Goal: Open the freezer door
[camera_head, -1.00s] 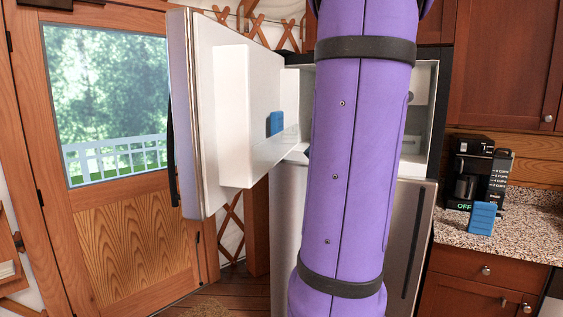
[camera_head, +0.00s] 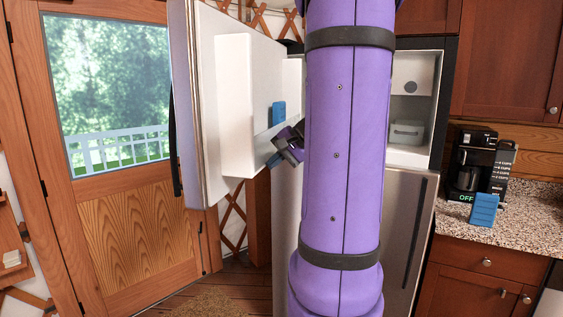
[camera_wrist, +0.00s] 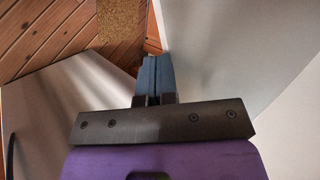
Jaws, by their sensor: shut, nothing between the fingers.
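The freezer door (camera_head: 208,110) is the upper door of the fridge and stands wide open, swung out to the left, its white inner side facing right. A blue item (camera_head: 278,113) is on its inner shelf. The freezer compartment (camera_head: 415,72) is open behind my purple arm, which hides its left part. My gripper (camera_head: 284,158) is beside the inner face of the door near its lower edge. In the wrist view its blue-grey fingers (camera_wrist: 153,78) are shut with nothing between them, close to a pale panel on the right.
The lower fridge door (camera_head: 408,235) is closed, with a dark vertical handle. A coffee maker (camera_head: 472,165) and a blue block (camera_head: 484,209) stand on the counter at right. A wooden house door (camera_head: 120,190) is behind the freezer door.

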